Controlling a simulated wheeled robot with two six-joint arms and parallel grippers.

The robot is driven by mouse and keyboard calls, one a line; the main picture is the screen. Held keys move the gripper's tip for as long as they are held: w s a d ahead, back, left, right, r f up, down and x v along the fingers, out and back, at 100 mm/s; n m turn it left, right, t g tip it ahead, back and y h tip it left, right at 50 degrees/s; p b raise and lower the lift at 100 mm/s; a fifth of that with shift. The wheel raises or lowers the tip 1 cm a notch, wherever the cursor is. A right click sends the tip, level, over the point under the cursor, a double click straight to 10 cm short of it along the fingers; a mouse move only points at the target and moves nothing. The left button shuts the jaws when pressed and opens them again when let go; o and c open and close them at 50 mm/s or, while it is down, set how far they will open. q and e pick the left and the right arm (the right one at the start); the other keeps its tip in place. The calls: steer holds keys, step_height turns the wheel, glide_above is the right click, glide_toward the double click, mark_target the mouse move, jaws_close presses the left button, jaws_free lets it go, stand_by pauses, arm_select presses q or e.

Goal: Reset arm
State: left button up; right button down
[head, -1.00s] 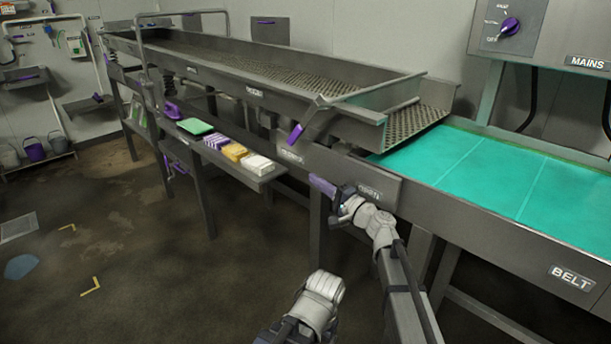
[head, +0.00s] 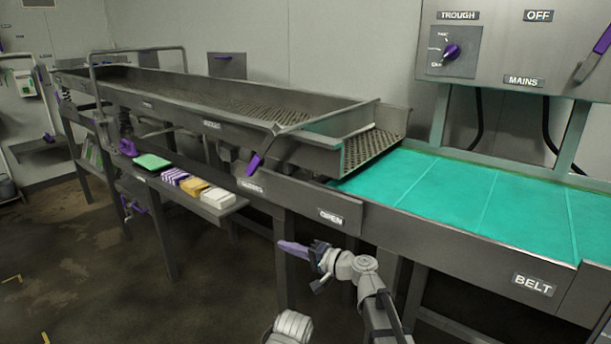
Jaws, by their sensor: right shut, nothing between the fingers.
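My right gripper (head: 290,247) shows at lower centre, with pale purple fingers pressed together and nothing between them. It points left, in front of the machine's lower frame. In the picture it sits below the grey plate marked OPEN (head: 312,208). My right forearm rises behind it from the bottom edge. A grey-white joint of my own shows at the bottom centre. My left gripper is out of view.
A long grey trough (head: 213,124) with a purple-handled lever (head: 255,163) runs across the middle. A teal belt (head: 455,190) lies to the right. A side shelf (head: 226,209) holds coloured packs. A control panel (head: 515,45) hangs above. Floor at lower left is clear.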

steer(key=s+d+f+n+g+h, duration=0.45)
steer(key=s+d+f+h, duration=0.35)
steer(key=s+f, duration=0.55)
steer(key=s+d+f+g+h, duration=0.2)
steer(key=s+d+f+h, duration=0.15)
steer(key=d, duration=0.45)
steer(key=s+d+f+g+h, duration=0.1)
steer(key=s+d+f+h, duration=0.2)
steer(key=s+d, duration=0.3)
steer(key=s+a+r+n+p, duration=0.1)
steer(key=a+r+p, duration=0.3)
steer(key=r+p, duration=0.5)
steer(key=s+a+r+n+g+h+p, duration=0.1)
steer(key=a+r+p, duration=0.4)
steer(key=r+p, duration=0.5)
steer(key=s+n, duration=0.1)
steer(key=s, duration=0.1)
steer(key=shift+s+r+p, duration=0.3)
steer(key=shift+s+p, duration=0.1)
steer(key=shift+h, duration=0.25)
